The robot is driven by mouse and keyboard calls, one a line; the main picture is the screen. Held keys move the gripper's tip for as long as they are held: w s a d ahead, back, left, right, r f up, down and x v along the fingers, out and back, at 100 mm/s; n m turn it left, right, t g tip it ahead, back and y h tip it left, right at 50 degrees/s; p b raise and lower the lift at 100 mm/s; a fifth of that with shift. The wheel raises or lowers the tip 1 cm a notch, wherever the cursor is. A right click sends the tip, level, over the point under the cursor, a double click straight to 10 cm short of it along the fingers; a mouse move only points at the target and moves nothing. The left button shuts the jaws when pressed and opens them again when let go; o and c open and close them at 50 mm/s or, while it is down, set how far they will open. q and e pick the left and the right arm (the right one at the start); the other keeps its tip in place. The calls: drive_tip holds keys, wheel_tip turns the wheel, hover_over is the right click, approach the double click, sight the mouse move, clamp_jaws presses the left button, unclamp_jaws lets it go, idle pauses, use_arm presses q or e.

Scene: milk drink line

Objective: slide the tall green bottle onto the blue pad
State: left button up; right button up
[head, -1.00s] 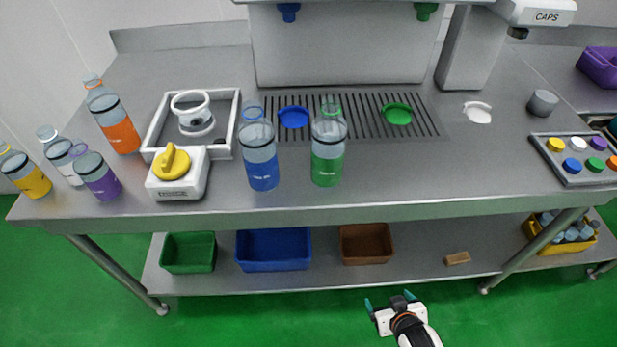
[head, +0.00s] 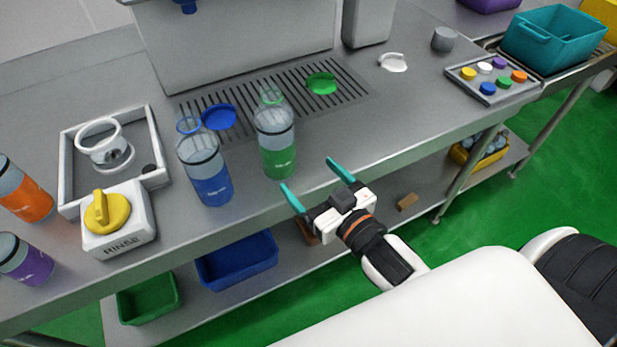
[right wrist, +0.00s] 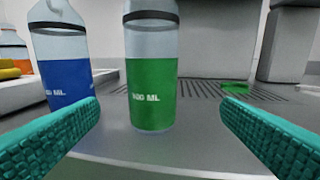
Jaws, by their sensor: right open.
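The tall green bottle (head: 276,143), clear with a green label, stands upright on the steel counter near the drain grate. The blue pad (head: 218,117) is a round blue disc on the grate, behind and left of the green bottle. My right gripper (head: 314,178) is open and empty at the counter's front edge, its teal fingers pointing toward the green bottle. In the right wrist view the green bottle (right wrist: 152,80) stands ahead between the two fingers, beyond their tips and not touched. My left gripper is not in view.
A blue bottle (head: 205,172) stands close left of the green bottle, in front of the blue pad. A green pad (head: 321,83) lies on the grate (head: 268,100). The rinse box (head: 120,222) is further left. The counter right of the green bottle is clear.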

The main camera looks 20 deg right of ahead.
sight(273, 142)
drive_tip(key=shift+y, duration=0.4)
drive_tip(key=x, duration=0.4)
drive_tip(key=p+x, duration=0.1)
drive_tip(key=x, duration=0.3)
drive_tip(key=r+x, duration=0.1)
drive_tip(key=x, duration=0.3)
drive_tip(key=shift+w+a+p, duration=0.1)
drive_tip(key=shift+a+p, duration=0.25)
drive_tip(key=shift+a, duration=0.05)
drive_tip(key=shift+r, duration=0.1)
drive_tip(key=c, duration=1)
drive_tip(key=shift+a+x, duration=0.2)
drive_tip(key=shift+x, duration=1.3)
drive_tip(key=shift+a+x, duration=0.15)
drive_tip(key=shift+x, duration=1.35)
drive_tip(key=shift+c, duration=0.2)
